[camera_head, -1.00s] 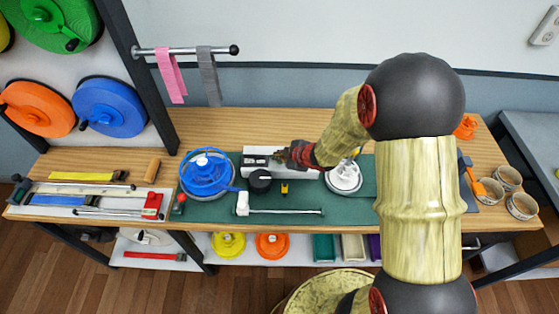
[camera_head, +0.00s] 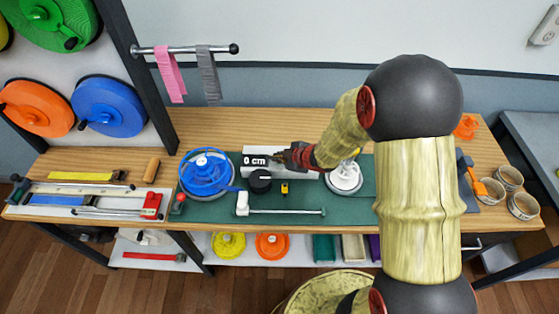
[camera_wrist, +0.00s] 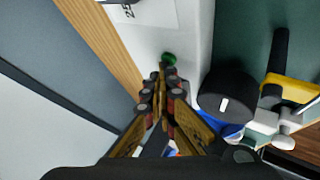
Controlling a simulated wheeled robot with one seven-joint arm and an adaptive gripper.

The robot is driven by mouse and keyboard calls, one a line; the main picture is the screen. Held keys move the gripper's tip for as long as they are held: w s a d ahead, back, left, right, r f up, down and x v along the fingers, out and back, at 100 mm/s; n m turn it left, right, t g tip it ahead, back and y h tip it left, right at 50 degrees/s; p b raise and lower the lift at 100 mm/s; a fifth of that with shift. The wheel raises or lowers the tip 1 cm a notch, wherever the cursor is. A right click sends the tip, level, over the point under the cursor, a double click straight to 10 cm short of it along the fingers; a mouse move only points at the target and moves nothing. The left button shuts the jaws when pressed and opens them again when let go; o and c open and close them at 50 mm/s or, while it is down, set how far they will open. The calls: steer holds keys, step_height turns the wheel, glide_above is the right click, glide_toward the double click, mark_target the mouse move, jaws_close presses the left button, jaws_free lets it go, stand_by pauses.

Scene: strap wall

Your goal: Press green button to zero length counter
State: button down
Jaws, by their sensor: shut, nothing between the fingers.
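The length counter is a white box (camera_head: 262,150) on the green mat. Its dark display (camera_head: 254,161) reads "0 cm" in the head view. The green button (camera_wrist: 169,57) shows in the wrist view on the white box, just beyond my fingertips; it is hidden in the head view. My gripper (camera_wrist: 162,72) is shut and empty, with its tips right at the button's near edge. I cannot tell whether they touch it. In the head view my gripper (camera_head: 280,157) is just right of the display.
A black knob (camera_head: 260,181) stands beside the box. A blue strap reel (camera_head: 206,172) is to the left and a white reel (camera_head: 344,178) to the right. A white-ended metal rod (camera_head: 285,211) lies in front. Cups (camera_head: 508,178) stand far right.

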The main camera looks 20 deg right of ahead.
mark_target(278, 163)
stand_by(0.4)
steer(key=shift+r+p, duration=0.9)
steer(key=shift+p, duration=0.05)
step_height(278, 163, up, 5)
steer(key=p, duration=0.4)
steer(key=shift+p, duration=0.4)
